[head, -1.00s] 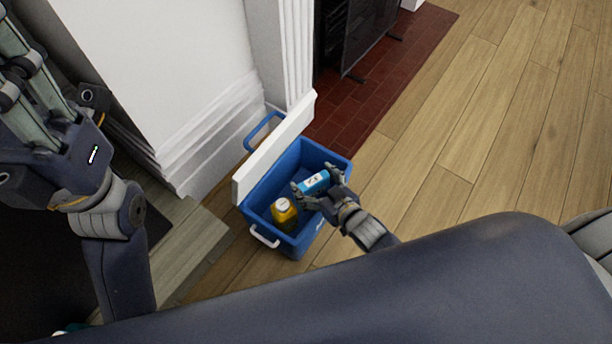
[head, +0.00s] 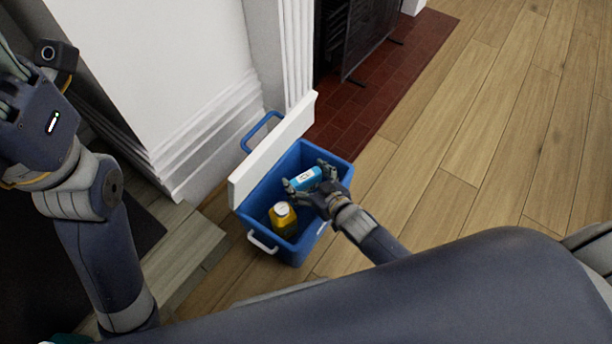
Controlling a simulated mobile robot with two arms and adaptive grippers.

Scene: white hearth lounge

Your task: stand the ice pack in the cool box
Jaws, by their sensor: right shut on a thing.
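The blue cool box (head: 246,219) stands on the wood floor in the head view, its white lid (head: 272,150) raised on the left side. My right gripper (head: 308,183) is over the far part of the box, shut on the blue ice pack (head: 306,179). The pack has a white label and looks tilted. Whether it touches the box floor is hidden.
A white wall and moulding (head: 215,140) stand close behind the lid. A red brick hearth (head: 375,95) with a dark fire screen lies beyond the box. A low grey step (head: 175,240) is at the left. The wood floor (head: 490,140) at the right is clear.

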